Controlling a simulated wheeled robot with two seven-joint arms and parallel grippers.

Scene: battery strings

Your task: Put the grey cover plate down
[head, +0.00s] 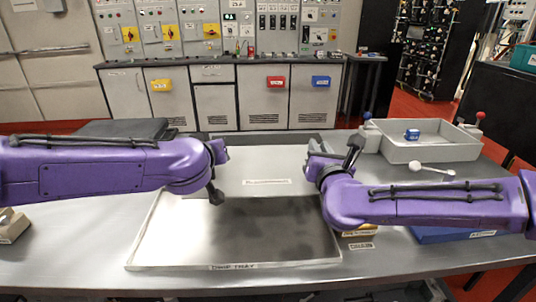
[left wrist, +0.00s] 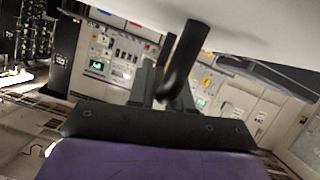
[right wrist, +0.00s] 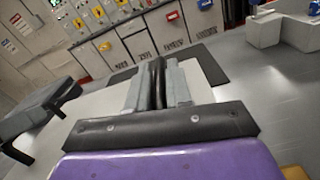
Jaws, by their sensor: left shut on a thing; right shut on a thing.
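The grey cover plate (head: 270,162) is a pale flat sheet with a label strip, between my two grippers in the head view. It also shows along the top of the left wrist view (left wrist: 262,25) and below the fingers in the right wrist view (right wrist: 105,103). My left gripper (head: 218,172) is shut at the plate's left side, by a dark handle (left wrist: 186,62). My right gripper (head: 338,152) is shut at its right side on a dark upright handle (right wrist: 157,80). The gap between plate and table is hard to judge.
An empty-looking metal drip tray (head: 150,240) lies in front of the plate. A grey bin (head: 430,151) with a blue item (head: 412,135) stands back right. A dark flat object (head: 125,128) lies back left. A blue tray (head: 450,236) is under my right arm.

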